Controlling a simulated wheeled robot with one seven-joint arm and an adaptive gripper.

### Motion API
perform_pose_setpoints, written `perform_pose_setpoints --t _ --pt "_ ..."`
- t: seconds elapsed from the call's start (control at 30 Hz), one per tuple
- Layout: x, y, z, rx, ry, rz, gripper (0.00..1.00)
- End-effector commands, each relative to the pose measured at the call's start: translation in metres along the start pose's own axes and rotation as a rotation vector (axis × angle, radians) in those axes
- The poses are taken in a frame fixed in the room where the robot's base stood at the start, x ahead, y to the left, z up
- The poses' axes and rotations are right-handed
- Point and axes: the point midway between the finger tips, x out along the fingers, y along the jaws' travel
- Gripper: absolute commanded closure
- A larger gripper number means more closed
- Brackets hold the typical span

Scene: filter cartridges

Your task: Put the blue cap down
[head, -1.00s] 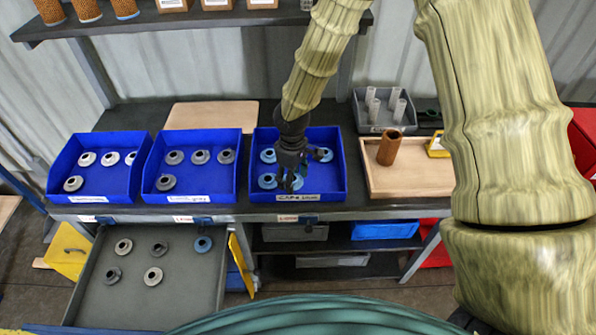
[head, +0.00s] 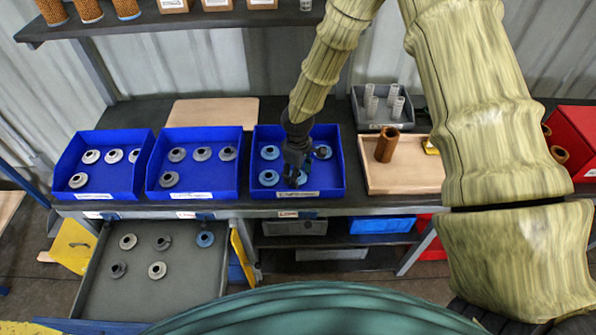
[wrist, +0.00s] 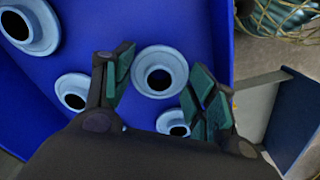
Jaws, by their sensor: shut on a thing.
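My gripper (head: 296,178) is in the right-hand blue bin (head: 336,188), fingers pointing down. In the wrist view its two fingers (wrist: 160,85) are on either side of a light blue flanged cap (wrist: 148,86), and it is shut on this cap. The cap is mostly hidden by the gripper in the head view. I cannot tell whether it touches the bin floor. Other blue caps lie around it in the same bin: one at the back left (head: 270,152), one at the front left (head: 268,178), one at the back right (head: 323,152).
Two more blue bins (head: 100,190) (head: 200,190) with grey caps stand to the left. An open drawer (head: 150,298) below holds grey caps and one blue cap (head: 205,239). A wooden tray (head: 415,186) with a brown cylinder (head: 387,146) stands to the right.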

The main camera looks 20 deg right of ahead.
Motion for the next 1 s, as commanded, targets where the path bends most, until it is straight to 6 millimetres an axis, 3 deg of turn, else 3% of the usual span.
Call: perform_pose_setpoints --t 0.27,0.3,0.4,0.73,1.0 --pt "0.004 0.0 0.0 0.0 0.0 0.0 0.58" --pt "0.003 0.0 0.0 0.001 0.0 0.0 0.38" --pt "0.003 0.0 0.0 0.001 0.0 0.0 0.22" --pt "0.002 0.0 0.0 0.001 0.0 0.0 0.22" --pt "-0.015 0.001 -0.001 0.003 0.002 0.001 0.22"
